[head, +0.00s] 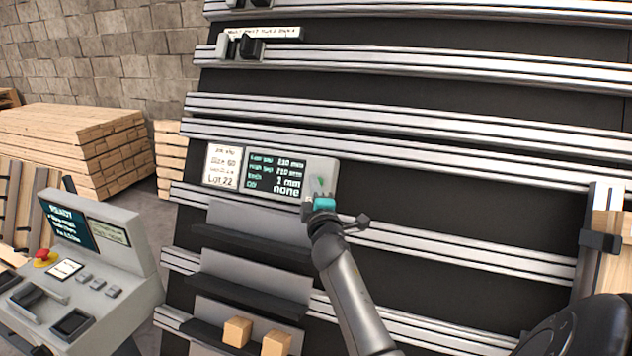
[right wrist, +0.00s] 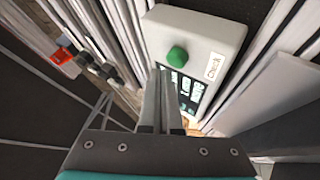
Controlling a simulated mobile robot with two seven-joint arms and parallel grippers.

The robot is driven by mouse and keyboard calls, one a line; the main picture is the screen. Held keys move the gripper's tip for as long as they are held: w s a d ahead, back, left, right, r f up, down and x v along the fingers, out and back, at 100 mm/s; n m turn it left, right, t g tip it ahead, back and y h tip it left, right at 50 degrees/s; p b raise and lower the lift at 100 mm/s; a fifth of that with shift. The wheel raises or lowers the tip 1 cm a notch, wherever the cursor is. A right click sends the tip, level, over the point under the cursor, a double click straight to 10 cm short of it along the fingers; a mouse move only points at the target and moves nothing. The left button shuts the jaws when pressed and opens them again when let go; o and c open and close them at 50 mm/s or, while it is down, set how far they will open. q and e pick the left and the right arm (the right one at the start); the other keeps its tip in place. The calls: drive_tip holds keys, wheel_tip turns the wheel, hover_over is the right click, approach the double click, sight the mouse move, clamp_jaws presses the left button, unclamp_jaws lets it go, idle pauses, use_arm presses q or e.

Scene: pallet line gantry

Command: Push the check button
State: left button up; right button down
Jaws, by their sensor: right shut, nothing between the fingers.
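The check button is a green round knob (right wrist: 177,55) on a pale grey box (right wrist: 205,25) with a "Check" label (right wrist: 214,67) in the right wrist view. In the head view the button shows as a small green spot (head: 319,183) at the right end of the display panel (head: 290,178). My right gripper (head: 318,205) is just below the button in the head view. Its fingers (right wrist: 163,95) are shut and empty, pointing at the box. They appear short of the button, but the exact gap is hard to tell. My left gripper is not in view.
A console (head: 110,245) with a red stop knob (head: 45,257) stands at the left. Metal rails (head: 430,70) cross the dark panel. Small wooden blocks (head: 237,331) sit on a lower shelf. Stacked planks (head: 75,140) lie behind at left.

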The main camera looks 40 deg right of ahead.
drive_tip(key=a+p, duration=0.1)
drive_tip(key=s+a+r+p, duration=0.1)
drive_tip(key=s+a+r, duration=0.1)
drive_tip(key=a, duration=0.1)
drive_tip(key=shift+r+p, duration=0.15)
drive_tip(key=shift+p, duration=0.25)
drive_tip(key=shift+d, duration=0.1)
idle(0.5)
